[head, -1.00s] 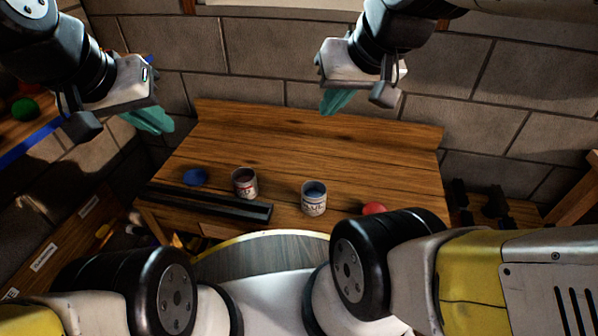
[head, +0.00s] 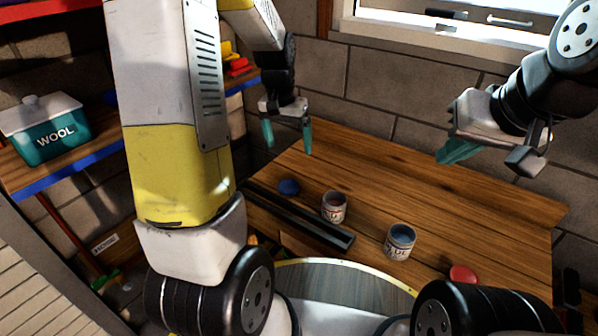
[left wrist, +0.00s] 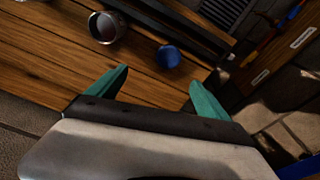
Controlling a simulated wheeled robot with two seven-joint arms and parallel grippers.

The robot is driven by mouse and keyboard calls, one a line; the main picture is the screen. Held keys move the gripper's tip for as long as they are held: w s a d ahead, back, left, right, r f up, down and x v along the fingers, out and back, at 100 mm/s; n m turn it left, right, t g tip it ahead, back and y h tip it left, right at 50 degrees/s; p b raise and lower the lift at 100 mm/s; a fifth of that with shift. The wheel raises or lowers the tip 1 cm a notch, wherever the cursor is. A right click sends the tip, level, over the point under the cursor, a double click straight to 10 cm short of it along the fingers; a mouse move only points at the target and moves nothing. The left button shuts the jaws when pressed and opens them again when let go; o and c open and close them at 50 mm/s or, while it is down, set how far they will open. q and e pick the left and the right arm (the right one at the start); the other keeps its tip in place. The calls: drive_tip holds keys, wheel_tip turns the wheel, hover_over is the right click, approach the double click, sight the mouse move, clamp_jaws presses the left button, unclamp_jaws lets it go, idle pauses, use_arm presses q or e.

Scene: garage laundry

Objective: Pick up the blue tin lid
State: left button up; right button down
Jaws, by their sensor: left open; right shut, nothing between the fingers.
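The blue tin lid (head: 289,187) lies on the wooden workbench, left of the two tins and beside the black rail. It also shows in the left wrist view (left wrist: 168,57), beyond and between my left fingertips. My left gripper (head: 288,142) is open and empty, above the lid and apart from it, with its teal fingers pointing down. My right gripper (head: 452,156) is shut and empty, raised above the right part of the bench. The red-labelled tin (head: 333,208) and the blue-labelled tin (head: 399,242) stand upright on the bench.
A red lid (head: 463,273) lies at the bench's right front. A black rail (head: 300,215) runs along the bench's front left edge. A teal box marked WOOL (head: 45,132) sits on a shelf at the left. The back of the workbench (head: 400,165) is clear.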

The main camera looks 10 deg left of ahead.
use_arm(q)
drive_tip(key=g, duration=0.2)
hover_over(289, 185)
drive_tip(key=shift+m+y, duration=0.3)
drive_tip(key=shift+y, duration=0.1)
wheel_tip(289, 185, down, 10)
drive_tip(key=shift+s+a+f, duration=0.15)
wheel_tip(289, 185, down, 8)
drive_tip(key=shift+f, duration=0.15)
drive_tip(key=c, duration=1.4)
